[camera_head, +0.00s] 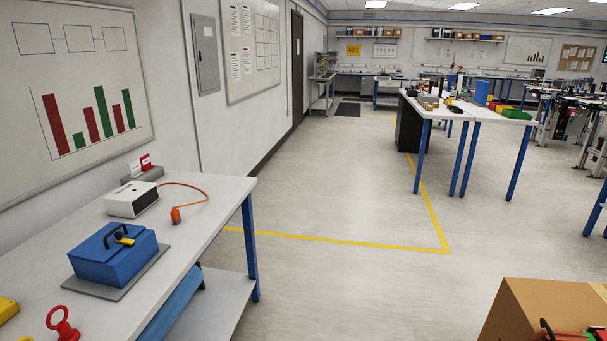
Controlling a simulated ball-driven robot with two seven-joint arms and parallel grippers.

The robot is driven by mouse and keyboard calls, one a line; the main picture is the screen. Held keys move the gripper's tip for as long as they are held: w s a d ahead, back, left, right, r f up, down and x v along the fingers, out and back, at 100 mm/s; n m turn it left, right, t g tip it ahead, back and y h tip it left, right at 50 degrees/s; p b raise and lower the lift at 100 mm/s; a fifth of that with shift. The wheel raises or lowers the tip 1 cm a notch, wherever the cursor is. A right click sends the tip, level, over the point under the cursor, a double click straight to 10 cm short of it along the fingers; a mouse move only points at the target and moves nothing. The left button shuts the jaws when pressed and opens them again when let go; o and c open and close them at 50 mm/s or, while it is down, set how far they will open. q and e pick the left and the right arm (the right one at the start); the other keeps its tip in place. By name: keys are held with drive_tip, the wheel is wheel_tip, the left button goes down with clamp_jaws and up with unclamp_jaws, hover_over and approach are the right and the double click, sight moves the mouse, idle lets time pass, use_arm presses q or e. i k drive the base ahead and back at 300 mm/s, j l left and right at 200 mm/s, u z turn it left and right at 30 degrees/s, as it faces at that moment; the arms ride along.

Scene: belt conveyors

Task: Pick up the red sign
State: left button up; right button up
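A small red sign (146,161) stands upright at the far end of the white workbench (215,200) on the left. It sits in a grey holder (148,175), beside a white card (136,168). A white box-shaped device (131,200) is just in front of the holder. Neither of my grippers can be made out in this view.
A blue case (112,255) on a grey mat, an orange cable (207,190) and a red ringed object (62,324) are on the workbench. A cardboard box (550,308) is at bottom right. Open floor lies between the bench and another table (470,112).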

sight(145, 163)
drive_tip(key=i+z, duration=0.2)
drive_tip(key=i, duration=1.9)
drive_tip(key=i+u, duration=0.1)
drive_tip(key=i, duration=0.9)
drive_tip(key=i+l+u, duration=0.1)
drive_tip(key=i, duration=0.85)
drive_tip(key=i+u, duration=0.3)
drive_tip(key=i, duration=0.2)
drive_tip(key=i+l+u, duration=0.35)
drive_tip(key=i, duration=0.15)
drive_tip(key=j, duration=0.1)
